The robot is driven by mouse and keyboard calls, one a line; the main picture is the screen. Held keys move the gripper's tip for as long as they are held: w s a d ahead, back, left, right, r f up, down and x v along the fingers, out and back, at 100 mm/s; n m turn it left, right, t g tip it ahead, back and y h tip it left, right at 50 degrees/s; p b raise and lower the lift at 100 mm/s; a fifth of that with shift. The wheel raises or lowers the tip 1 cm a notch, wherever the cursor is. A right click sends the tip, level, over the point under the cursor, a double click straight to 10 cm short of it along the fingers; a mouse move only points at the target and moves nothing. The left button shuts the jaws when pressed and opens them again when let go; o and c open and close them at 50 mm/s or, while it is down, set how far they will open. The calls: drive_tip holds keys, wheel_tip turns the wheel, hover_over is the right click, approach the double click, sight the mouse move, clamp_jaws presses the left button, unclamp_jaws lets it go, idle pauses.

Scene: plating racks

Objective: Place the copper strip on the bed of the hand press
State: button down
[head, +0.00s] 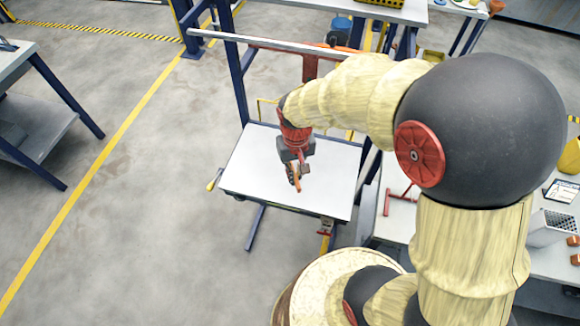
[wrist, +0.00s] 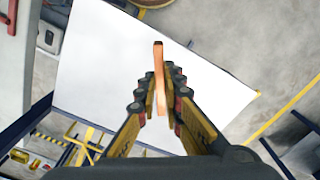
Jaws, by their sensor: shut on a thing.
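The copper strip (wrist: 159,75) is thin and orange, and stands between my fingertips in the wrist view. It also shows as a small orange piece (head: 297,184) in the head view. My gripper (head: 294,168) is shut on the strip, above a white flat top (head: 250,165) on a blue frame. The white top spreads below the strip in the wrist view (wrist: 100,60). I cannot tell the gap between strip and top. A red part (head: 310,66) hangs from a bar behind this top; I cannot tell whether this is the hand press.
A bench (head: 535,262) at the right holds a grey perforated box (head: 550,228), a tablet (head: 563,191) and small orange-brown blocks (head: 573,241). A grey table (head: 38,115) stands at the left. Bare floor (head: 130,215) with a yellow line lies between. The white top looks clear.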

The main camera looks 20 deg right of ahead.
drive_tip(key=w+f, duration=0.2)
drive_tip(key=w+f+b, duration=0.1)
drive_tip(key=w+f, duration=0.1)
drive_tip(key=w, duration=0.1)
drive_tip(key=w+d+f, duration=0.1)
drive_tip(key=w+f, duration=0.1)
drive_tip(key=shift+w+f, duration=0.3)
drive_tip(key=shift+f, duration=0.1)
drive_tip(key=shift+w+d+f, duration=0.1)
drive_tip(key=shift+f, duration=0.1)
drive_tip(key=shift+w+f+b, duration=0.1)
drive_tip(key=shift+f+b, duration=0.45)
drive_tip(key=shift+f, duration=1.05)
drive_tip(key=shift+f, duration=0.1)
drive_tip(key=c, duration=1.9)
unclamp_jaws()
